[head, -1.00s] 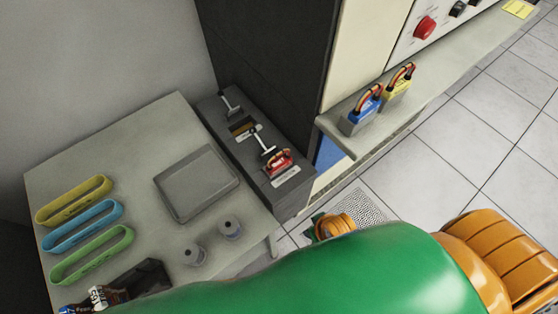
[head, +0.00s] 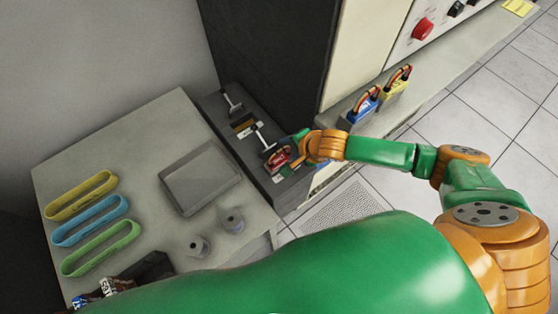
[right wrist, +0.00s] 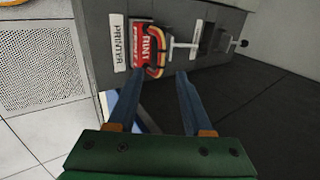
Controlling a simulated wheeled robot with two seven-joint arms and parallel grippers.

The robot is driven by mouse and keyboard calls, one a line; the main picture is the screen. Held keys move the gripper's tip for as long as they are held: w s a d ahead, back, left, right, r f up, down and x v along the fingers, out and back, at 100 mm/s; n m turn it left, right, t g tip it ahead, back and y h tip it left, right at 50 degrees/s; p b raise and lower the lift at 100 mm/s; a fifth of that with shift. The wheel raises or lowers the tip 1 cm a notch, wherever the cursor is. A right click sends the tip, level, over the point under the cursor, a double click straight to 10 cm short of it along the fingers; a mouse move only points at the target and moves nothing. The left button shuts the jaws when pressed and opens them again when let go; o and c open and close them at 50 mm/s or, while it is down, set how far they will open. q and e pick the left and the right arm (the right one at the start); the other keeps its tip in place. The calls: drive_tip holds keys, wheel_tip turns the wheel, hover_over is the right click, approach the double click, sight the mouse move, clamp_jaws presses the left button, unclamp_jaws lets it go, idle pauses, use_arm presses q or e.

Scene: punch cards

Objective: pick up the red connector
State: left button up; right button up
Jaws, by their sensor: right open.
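The red connector (head: 279,157) sits on the top of the dark grey unit, at its near end, partly hidden by my right gripper in the head view. In the right wrist view the red connector (right wrist: 146,46) shows a white printed label and a looped bundle of coloured wires. My right gripper (right wrist: 157,74) is open, its two blue-grey fingers pointing at the connector's wire loop, with nothing held between them. In the head view my right gripper (head: 296,152) is right beside the connector. My left gripper is not in view.
A lever handle (head: 265,139) stands just behind the connector on the unit. Blue (head: 362,108) and yellow (head: 394,88) connectors stand on the ledge to the right. A grey tray (head: 200,178), coloured oval rings and two grey cylinders are on the table at left.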

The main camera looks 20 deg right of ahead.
sight(283, 150)
drive_tip(key=x, duration=0.5)
drive_tip(key=shift+w+a+f, duration=0.2)
drive_tip(key=shift+a+f, duration=0.05)
drive_tip(key=shift+f, duration=0.1)
drive_tip(key=shift+s, duration=0.1)
clamp_jaws()
idle(0.9)
